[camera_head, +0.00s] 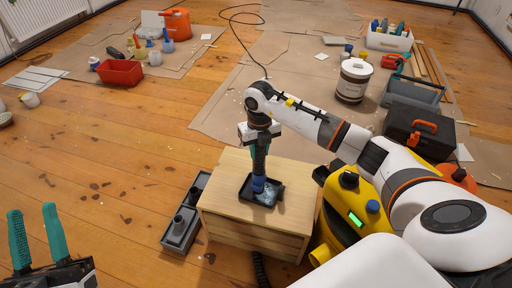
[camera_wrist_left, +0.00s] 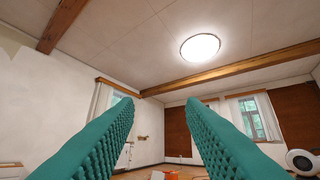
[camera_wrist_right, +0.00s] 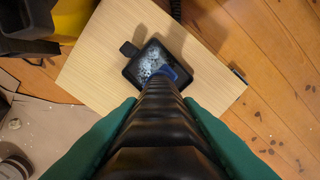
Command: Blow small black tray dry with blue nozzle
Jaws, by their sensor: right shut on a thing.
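The small black tray (camera_head: 269,197) lies on the top of a light wooden cabinet. In the right wrist view the tray (camera_wrist_right: 130,72) shows whitish wet-looking patches or droplets on its floor. My right gripper (camera_head: 259,146) is above the tray, shut on the black ribbed hose handle (camera_wrist_right: 160,125). The blue nozzle (camera_head: 259,184) at its lower end points down into the tray, close over its floor; whether it touches is unclear. My left gripper (camera_head: 36,240) is open and empty at the lower left, its teal fingers pointing up; its fingers fill the left wrist view (camera_wrist_left: 160,130).
The wooden cabinet (camera_head: 240,218) has dark grey nozzle holders (camera_head: 183,222) at its left side. A yellow machine (camera_head: 350,212) with a green display stands at its right.

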